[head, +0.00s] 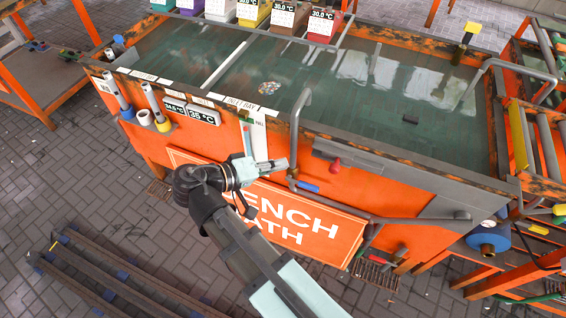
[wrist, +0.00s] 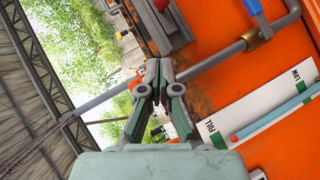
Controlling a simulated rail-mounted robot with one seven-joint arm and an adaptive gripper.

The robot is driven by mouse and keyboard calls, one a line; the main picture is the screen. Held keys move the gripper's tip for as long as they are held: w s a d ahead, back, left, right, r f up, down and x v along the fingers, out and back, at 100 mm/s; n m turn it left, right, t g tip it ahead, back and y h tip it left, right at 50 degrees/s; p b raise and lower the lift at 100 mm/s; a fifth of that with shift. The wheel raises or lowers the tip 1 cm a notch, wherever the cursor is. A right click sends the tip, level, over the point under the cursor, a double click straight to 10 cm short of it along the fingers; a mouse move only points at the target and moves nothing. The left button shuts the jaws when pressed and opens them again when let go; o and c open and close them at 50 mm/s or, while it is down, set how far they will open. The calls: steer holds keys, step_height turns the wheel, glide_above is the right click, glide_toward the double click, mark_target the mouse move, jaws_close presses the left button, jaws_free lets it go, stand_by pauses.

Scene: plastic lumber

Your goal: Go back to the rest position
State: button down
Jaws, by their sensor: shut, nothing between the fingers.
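My gripper (head: 283,163) is in front of the orange quench bath (head: 400,190), near the left part of its front wall. In the wrist view my gripper (wrist: 158,70) has its two fingers together with nothing between them. The fingertips point toward a grey pipe (wrist: 205,66) on the bath. I cannot tell whether they touch it. My arm reaches up from the bottom of the head view.
The bath holds dark green liquid (head: 220,65). A grey pipe (head: 297,125) with a blue-handled valve (head: 308,186) is beside my gripper. A level gauge (wrist: 255,115) marked FULL and LOW is close by. Dark rails (head: 110,285) lie on the paved floor (head: 60,170).

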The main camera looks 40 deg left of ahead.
stand_by(0.3)
step_height(320, 180, down, 14)
steer(key=w+d+f+n+g+y, duration=0.1)
steer(key=w+d+n+g+y, duration=0.1)
steer(key=n+g, duration=0.25)
steer(key=w+d+f+m+g+h+p, duration=0.1)
steer(key=w+d+f+m+g, duration=0.15)
steer(key=d+f, duration=0.6)
steer(key=w+d+f+m+g+h+p, duration=0.1)
steer(key=w+d+f+g, duration=0.25)
steer(key=d+f, duration=0.45)
steer(key=s+d+f+m+g+y+p, duration=0.1)
steer(key=s+d+f+m+g, duration=0.2)
steer(key=d, duration=0.6)
steer(key=s+d+f+m+g, duration=0.1)
steer(key=d+f+m+g, duration=0.15)
steer(key=d+f, duration=0.45)
steer(key=s+d+f+m+g+y+p, duration=0.1)
steer(key=s+d+m+g, duration=0.1)
steer(key=s+d, duration=0.3)
steer(key=s+d+m+g+y+p, duration=0.1)
steer(key=s+d+m, duration=0.3)
steer(key=d, duration=0.6)
steer(key=shift+s+d+f+g+y, duration=0.35)
steer(key=shift+s+g+y, duration=0.3)
steer(key=shift+s, duration=0.2)
